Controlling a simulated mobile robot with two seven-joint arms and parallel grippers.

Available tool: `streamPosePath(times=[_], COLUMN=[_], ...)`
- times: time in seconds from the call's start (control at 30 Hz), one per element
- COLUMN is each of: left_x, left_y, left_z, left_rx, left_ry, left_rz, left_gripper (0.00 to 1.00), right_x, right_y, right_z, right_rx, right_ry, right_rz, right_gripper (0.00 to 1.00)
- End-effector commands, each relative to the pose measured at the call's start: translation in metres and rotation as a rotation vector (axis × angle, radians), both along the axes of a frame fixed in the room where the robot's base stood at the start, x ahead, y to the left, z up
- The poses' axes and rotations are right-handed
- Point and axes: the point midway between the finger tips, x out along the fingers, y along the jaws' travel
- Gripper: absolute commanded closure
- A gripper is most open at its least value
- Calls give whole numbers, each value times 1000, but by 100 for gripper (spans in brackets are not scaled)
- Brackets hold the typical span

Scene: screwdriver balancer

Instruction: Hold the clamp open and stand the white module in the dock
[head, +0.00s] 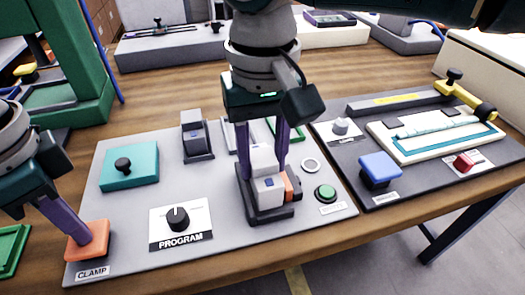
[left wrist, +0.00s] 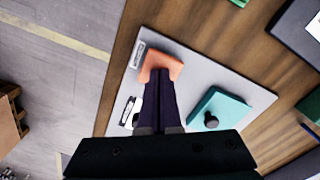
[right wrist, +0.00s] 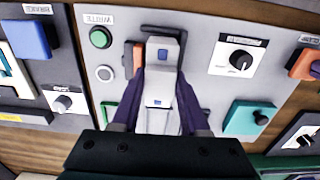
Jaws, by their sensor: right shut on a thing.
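The white module (head: 264,160), with a small blue square on it, is upright between the fingers of my right gripper (head: 263,172). It is in or just over the black dock (head: 268,217); I cannot tell if it is fully seated. The right wrist view shows the module (right wrist: 161,90) between both fingers. An orange jaw (head: 292,184) sits beside it at the dock. My left gripper (head: 76,236) has its fingers together on the orange CLAMP pad (head: 90,243). The left wrist view shows the fingertips touching the pad (left wrist: 160,62).
On the grey panel (head: 130,215) are a PROGRAM knob (head: 178,218), a teal block with a black knob (head: 128,168), a grey unit in a dark stand (head: 195,135) and a green button (head: 325,194). A second panel (head: 400,187) with a blue block (head: 379,167) lies to the right.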

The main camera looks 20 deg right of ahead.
Motion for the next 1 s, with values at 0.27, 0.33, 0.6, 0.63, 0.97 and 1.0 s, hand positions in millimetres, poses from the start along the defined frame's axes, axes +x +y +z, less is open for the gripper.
streamPosePath(times=[0.27, 0.33, 0.6, 0.63, 0.97, 1.0], left_x=[0, 0, 0, 0, -1, -1], left_y=[0, 0, 0, 0, 0, 0], left_z=[-1, -1, -1, -1, -1, -1], left_rx=[1, 1, 1, 1, 1, 1], left_ry=[2, 2, 2, 2, 2, 2], left_rz=[0, 0, 0, 0, 0, 0], left_gripper=[100, 100, 100, 100, 100, 100], right_x=[0, 0, 0, 0, 0, 0], right_y=[0, 0, 0, 0, 0, 0], right_z=[0, -1, -7, -8, -15, -15], right_rx=[1, 1, 1, 1, 1, 1], right_ry=[0, 0, 1, 1, 0, 0], right_rz=[0, 0, -2, -2, 0, 0], right_gripper=[100, 100, 100, 100, 100, 100])
